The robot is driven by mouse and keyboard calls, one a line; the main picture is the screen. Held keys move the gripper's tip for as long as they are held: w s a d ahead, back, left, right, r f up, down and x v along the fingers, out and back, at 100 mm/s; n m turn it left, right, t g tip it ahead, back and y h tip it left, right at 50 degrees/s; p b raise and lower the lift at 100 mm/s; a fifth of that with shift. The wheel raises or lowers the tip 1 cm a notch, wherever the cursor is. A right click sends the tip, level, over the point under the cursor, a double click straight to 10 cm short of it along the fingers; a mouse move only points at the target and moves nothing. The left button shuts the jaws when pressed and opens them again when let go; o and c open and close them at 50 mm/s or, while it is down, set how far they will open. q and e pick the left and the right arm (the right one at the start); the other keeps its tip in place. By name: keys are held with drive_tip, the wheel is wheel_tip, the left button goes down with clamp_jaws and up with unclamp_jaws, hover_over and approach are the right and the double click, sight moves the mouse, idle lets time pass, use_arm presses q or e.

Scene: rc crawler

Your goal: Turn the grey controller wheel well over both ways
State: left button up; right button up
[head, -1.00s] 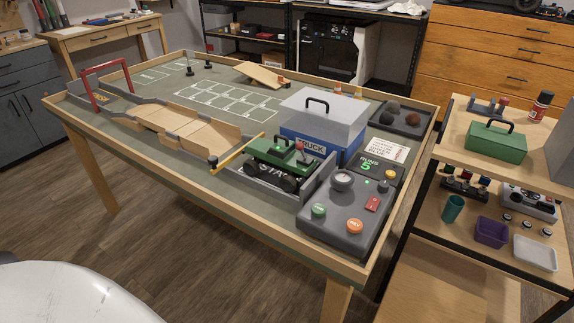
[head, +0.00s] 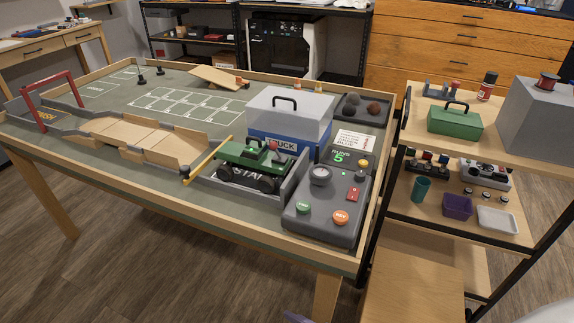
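The grey controller wheel (head: 320,175) is a round, dark-rimmed knob with a paler top, on the upper left of the dark grey controller box (head: 312,228). The box lies at the table's near right corner. It also carries a green button (head: 303,208), an orange button (head: 341,217), a red switch (head: 353,194) and a small dark knob (head: 359,176). The green crawler (head: 252,164) sits in a grey bay just left of the box.
A blue crate with a grey lid (head: 290,110) stands behind the crawler. A wooden rim (head: 372,215) edges the table. A shelf cart (head: 415,208) with a green toolbox (head: 455,119) stands close to the right.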

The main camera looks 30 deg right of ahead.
drive_tip(key=w+a+r+n+t+y, duration=0.45)
drive_tip(key=w+a+r, duration=0.25)
drive_tip(key=w+r, duration=0.4)
drive_tip(key=w+a+r+n+g+y, duration=0.2)
drive_tip(key=w+a+r+n+y, duration=0.1)
drive_tip(key=a+r+n+y, duration=0.45)
wheel_tip(320, 180, up, 14)
drive_tip(key=n+g+h+b, duration=0.1)
drive_tip(key=n+g+h, duration=1.2)
drive_tip(key=n+h, duration=0.35)
hover_over(321, 171)
drive_tip(key=shift+n+y, duration=0.25)
drive_tip(key=shift+y, duration=0.2)
wheel_tip(321, 171, down, 10)
drive_tip(key=shift+r, duration=0.2)
